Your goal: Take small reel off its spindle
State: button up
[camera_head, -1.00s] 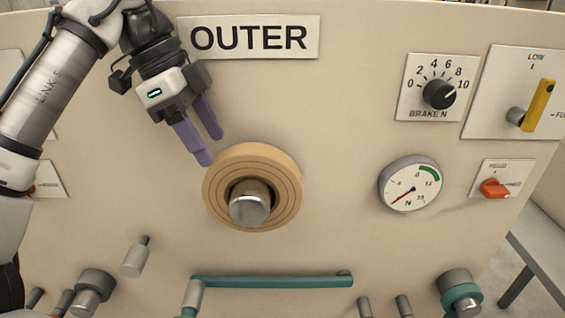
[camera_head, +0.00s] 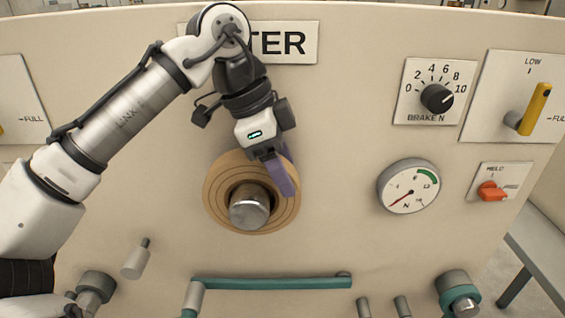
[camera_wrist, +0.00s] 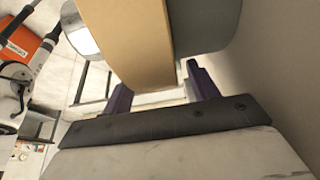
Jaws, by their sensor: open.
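The small reel (camera_head: 222,200) is a round tan disc with dark rings, mounted on the panel around a silver spindle (camera_head: 248,208). My gripper (camera_head: 287,180) is at the reel's upper right, its purple fingers pointing down in front of part of the rim. In the wrist view the reel's tan edge (camera_wrist: 133,40) comes between the two spread fingers of my gripper (camera_wrist: 157,82). The jaws are open, with a gap seen beside the reel. The silver spindle end (camera_wrist: 80,30) shows at the upper left there. Part of the reel is hidden behind my gripper.
A grey part (camera_wrist: 208,22) lies on the panel side of the reel in the wrist view. A gauge (camera_head: 408,186), a brake knob (camera_head: 437,97) and an orange switch (camera_head: 492,191) are to the right. A teal bar (camera_head: 272,283) runs below the reel.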

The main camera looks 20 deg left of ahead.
grip_shut()
dwell(0.7)
jog(key=shift+r, duration=0.2)
